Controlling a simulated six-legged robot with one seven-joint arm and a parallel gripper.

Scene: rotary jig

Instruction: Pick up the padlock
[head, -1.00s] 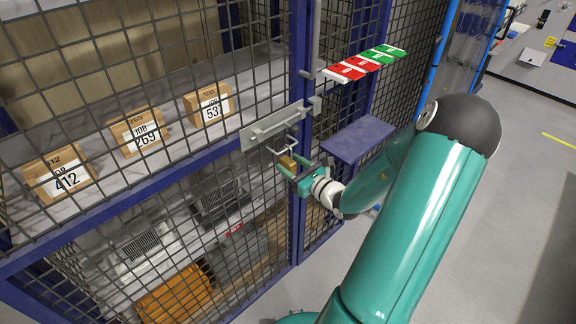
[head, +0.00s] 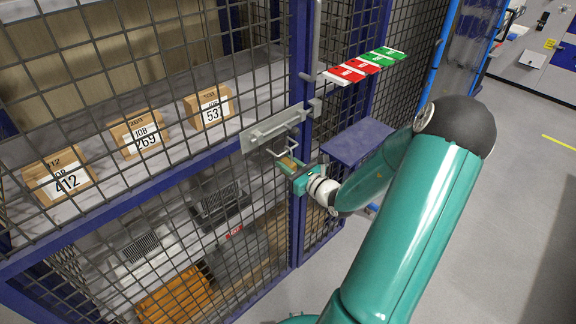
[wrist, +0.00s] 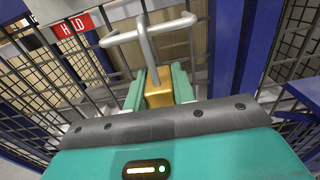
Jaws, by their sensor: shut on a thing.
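The padlock has a brass-coloured body and a grey metal shackle; in the wrist view its body (wrist: 159,92) sits between the two green fingers of my gripper (wrist: 160,88). My gripper is shut on the padlock body. The shackle rises from the body at a grey handle bar (wrist: 150,30); I cannot tell whether it is threaded through it. In the head view my gripper (head: 289,166) is at the cage door latch plate (head: 275,127), and the padlock (head: 287,161) is small and partly hidden by the fingers.
A blue shelf (head: 358,141) juts out right of the door post. Behind the mesh stand cardboard boxes (head: 140,135) and an orange crate (head: 175,300). A red HOLD label (wrist: 73,27) is near the latch. Open floor lies right.

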